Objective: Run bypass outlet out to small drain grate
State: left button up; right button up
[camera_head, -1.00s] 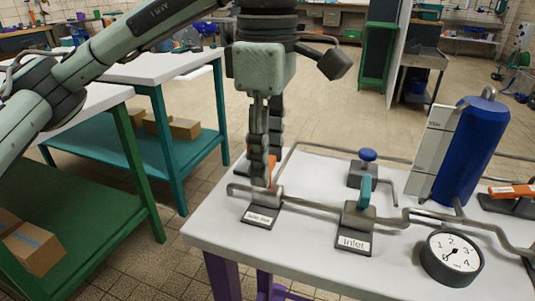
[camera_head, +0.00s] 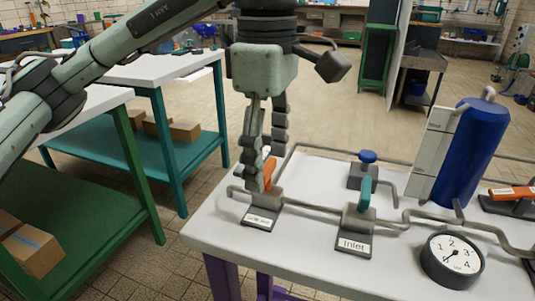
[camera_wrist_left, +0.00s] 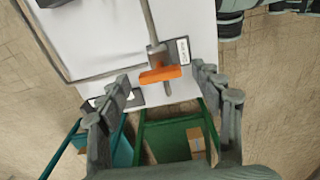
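The pipe rig stands on a white table (camera_head: 225,238). At its left end is a valve block (camera_head: 262,203) with an orange handle (camera_head: 270,172) and a small label too blurred to read. My left gripper (camera_head: 263,165) points down at this handle, fingers apart. In the left wrist view the orange handle (camera_wrist_left: 160,74) lies between and beyond the open fingertips, with no clear contact. A second block with a teal handle (camera_head: 366,193) is labelled "Inlet". My right gripper is not in view. I see no drain grate.
A gauge (camera_head: 452,260), a blue cylinder (camera_head: 472,150) and a blue-knobbed valve (camera_head: 368,157) stand on the table. Another orange handle (camera_head: 512,192) is at the right. Green (camera_head: 135,165) and teal (camera_head: 165,140) benches stand left. Tiled floor is open behind.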

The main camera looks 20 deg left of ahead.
aim_at(267, 166)
pick_arm(q)
notch_tip(267, 166, up, 12)
dwell(0.6)
dwell(0.4)
